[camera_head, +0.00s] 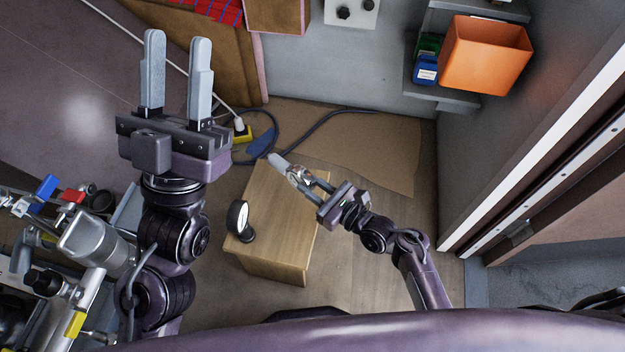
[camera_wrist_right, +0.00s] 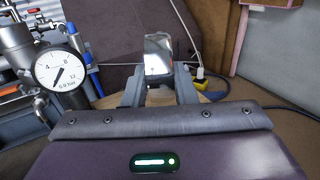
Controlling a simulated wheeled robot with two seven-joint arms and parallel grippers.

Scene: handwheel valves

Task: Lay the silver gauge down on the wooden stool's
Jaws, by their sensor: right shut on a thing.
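My right gripper (camera_head: 313,187) is shut on the silver gauge (camera_head: 298,175). The gauge has a shiny body and a pale end pointing to the upper left; its dial face cannot be made out. It also shows between the fingers (camera_wrist_right: 159,92) in the right wrist view, as a reflective silver piece (camera_wrist_right: 158,54). The gauge appears over the far right part of the wooden stool (camera_head: 275,200); whether it touches the top cannot be told. My left gripper (camera_head: 176,75) is open and empty, well to the left of the stool.
Pipes and valves (camera_head: 90,235) are at the lower left. A cable (camera_head: 300,135) lies behind the stool. The stool top's middle is clear.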

